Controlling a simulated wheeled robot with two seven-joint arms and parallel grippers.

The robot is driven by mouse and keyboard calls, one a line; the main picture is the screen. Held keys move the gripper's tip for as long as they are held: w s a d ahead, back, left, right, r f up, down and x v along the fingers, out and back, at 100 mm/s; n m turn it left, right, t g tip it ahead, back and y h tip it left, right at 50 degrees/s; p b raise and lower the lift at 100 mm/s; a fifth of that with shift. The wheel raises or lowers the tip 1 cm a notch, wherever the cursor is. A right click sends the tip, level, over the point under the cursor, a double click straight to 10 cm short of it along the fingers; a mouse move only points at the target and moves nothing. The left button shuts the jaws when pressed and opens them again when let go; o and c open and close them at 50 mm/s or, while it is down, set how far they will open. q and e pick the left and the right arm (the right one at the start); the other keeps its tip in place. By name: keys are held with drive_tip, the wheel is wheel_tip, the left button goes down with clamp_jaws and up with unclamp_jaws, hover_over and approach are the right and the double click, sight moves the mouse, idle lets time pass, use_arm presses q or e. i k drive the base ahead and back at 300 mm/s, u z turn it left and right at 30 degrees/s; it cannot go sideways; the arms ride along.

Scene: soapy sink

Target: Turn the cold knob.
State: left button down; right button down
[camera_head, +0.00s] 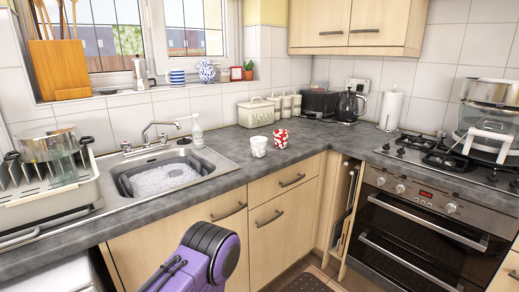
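The tap (158,127) stands behind the sink, its spout reaching to the right. One small knob (126,147) sits to the left of the tap, and another (164,138) sits close to its right. I cannot tell which is the cold knob; no marking is legible. The sink basin (122,184) holds white foam, and I cannot make out running water. A purple and black part of my own arm rises from the bottom edge, in front of the cabinets and well apart from the knobs. Neither gripper's fingers show.
A dish rack (50,205) with glassware stands left of the sink. A soap bottle (197,131) stands behind its right side. Two cups, one white (258,146) and one red-patterned (281,138), stand on the counter (235,170). The space above the basin is clear.

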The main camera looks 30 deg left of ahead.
sight(163, 137)
drive_tip(key=u, duration=1.75)
